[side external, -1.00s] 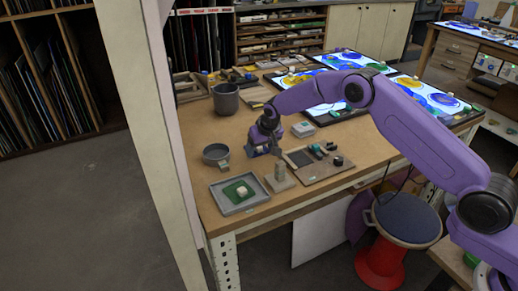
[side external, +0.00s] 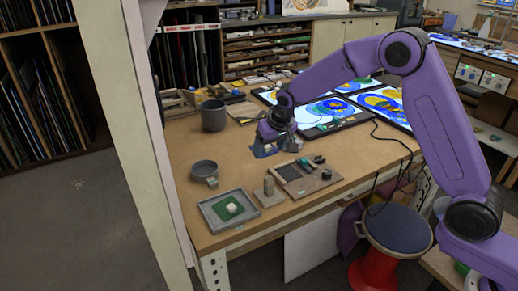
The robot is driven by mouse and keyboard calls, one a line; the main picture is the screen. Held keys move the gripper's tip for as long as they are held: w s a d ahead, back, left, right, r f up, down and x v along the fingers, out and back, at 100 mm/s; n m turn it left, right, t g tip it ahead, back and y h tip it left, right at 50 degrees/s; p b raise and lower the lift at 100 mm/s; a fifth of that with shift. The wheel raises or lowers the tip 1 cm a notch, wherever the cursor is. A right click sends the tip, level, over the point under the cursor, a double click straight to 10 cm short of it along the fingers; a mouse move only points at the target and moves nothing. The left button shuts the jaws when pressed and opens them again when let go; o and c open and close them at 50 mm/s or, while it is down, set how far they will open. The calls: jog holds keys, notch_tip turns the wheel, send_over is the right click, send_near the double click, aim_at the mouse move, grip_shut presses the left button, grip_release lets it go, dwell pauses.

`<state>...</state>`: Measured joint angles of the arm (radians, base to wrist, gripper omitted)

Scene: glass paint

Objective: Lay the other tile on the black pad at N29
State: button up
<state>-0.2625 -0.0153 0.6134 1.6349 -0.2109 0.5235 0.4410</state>
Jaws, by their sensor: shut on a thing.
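My gripper (side external: 272,142) is over the middle of the bench, behind the wooden board. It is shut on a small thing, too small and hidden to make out. A blue patch (side external: 262,151) shows right under the gripper; I cannot tell whether they touch. A dark square pad (side external: 288,172) lies at the left of the wooden board (side external: 305,187). Small dark pieces (side external: 318,159) stand on the board's right side. The label N29 is not readable, and I cannot identify a loose tile.
A grey tray (side external: 236,220) with a green patch and white block (side external: 231,207) is at the front left. A grey bowl (side external: 204,168) and larger pot (side external: 213,115) are at left. Lit coloured panels (side external: 327,109) lie behind.

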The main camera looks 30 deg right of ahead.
jog(key=s+d+r, duration=0.1)
jog(key=s+r, duration=0.1)
jog(key=s, duration=0.2)
jog(key=m, duration=0.2)
send_over(292, 178)
jog(key=s, duration=0.1)
jog(key=shift+h, duration=0.3)
jog(key=f, duration=0.6)
jog(key=shift+s+d, duration=0.1)
jog(key=shift+d, duration=0.2)
jog(key=shift+f, duration=2.15)
jog(key=shift+f, duration=0.45)
jog(key=o, duration=1.1)
jog(key=shift+s, duration=0.1)
jog(key=shift+o, duration=0.2)
jog(key=shift+a, duration=0.1)
jog(key=shift+a, duration=0.2)
